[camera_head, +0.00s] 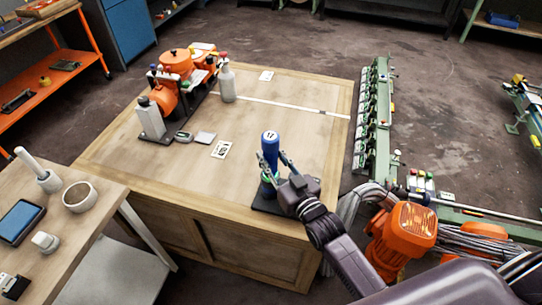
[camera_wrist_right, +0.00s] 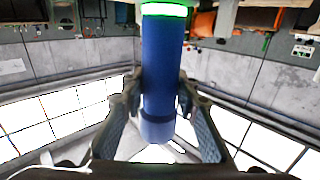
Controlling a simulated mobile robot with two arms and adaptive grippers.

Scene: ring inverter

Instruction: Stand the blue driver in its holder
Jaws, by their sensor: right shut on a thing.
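The blue driver (camera_head: 270,145) stands upright near the front right corner of the wooden table, with a white number label on its top. My right gripper (camera_head: 271,165) is shut on it, with one finger on each side. In the right wrist view the blue driver (camera_wrist_right: 160,70) is between the two fingers (camera_wrist_right: 160,95), with a bright green and white ring at the top. Below it is a dark base with a green part (camera_head: 266,189), which looks like the holder. My fingers partly hide it, and I cannot tell how deep the driver sits. My left gripper is not in view.
The wooden table (camera_head: 300,150) is mostly clear in the middle. An orange machine (camera_head: 176,65) and a bottle (camera_head: 227,82) stand at its back left, with small cards nearby. A green rail machine (camera_head: 378,120) runs along the right. A side table (camera_head: 85,225) holds a bowl and tablet.

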